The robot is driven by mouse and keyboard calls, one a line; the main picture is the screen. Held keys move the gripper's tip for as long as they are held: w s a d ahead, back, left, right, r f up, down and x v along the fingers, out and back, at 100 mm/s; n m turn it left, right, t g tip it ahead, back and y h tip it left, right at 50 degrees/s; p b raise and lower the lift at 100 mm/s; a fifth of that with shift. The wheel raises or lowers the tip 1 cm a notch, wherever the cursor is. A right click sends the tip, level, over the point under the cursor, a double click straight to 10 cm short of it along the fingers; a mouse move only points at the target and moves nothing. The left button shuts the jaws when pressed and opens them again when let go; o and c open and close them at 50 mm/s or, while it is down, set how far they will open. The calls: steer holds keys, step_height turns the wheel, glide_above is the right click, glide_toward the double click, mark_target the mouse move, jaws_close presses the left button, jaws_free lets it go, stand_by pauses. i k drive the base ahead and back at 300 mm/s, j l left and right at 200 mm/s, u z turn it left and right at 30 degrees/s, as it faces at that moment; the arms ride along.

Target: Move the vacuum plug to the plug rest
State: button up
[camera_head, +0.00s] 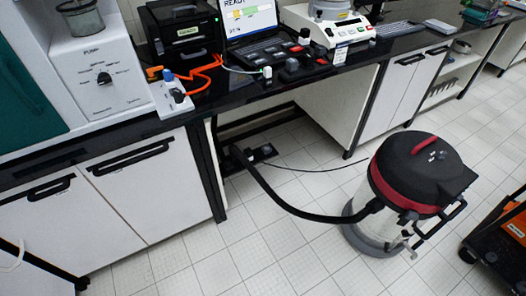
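A vacuum cleaner (410,190) with a black lid, red band and light drum stands on the tiled floor right of centre. A thin black cord (315,170) runs left from it to a small dark block (264,152) on the floor under the bench. The cord's end is at or near this block. The plug is too small and dark to make out, and I cannot tell whether it sits in a socket. I cannot identify the plug rest. My gripper is not in view.
A thick black hose (285,204) loops across the floor from the vacuum to under the bench. The black bench top (128,128) holds a laptop (250,22), a balance (328,27) and other equipment. An orange-and-black cart (500,238) stands at the right edge. Floor in front is clear.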

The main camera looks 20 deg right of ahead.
mark_target(248, 152)
steer(key=i+l+u, duration=0.1)
steer(key=i+u, duration=0.2)
steer(key=i, duration=0.25)
steer(key=i+l+u, duration=0.3)
steer(key=i, duration=0.25)
steer(key=i+l+u, duration=0.3)
steer(key=i, duration=0.25)
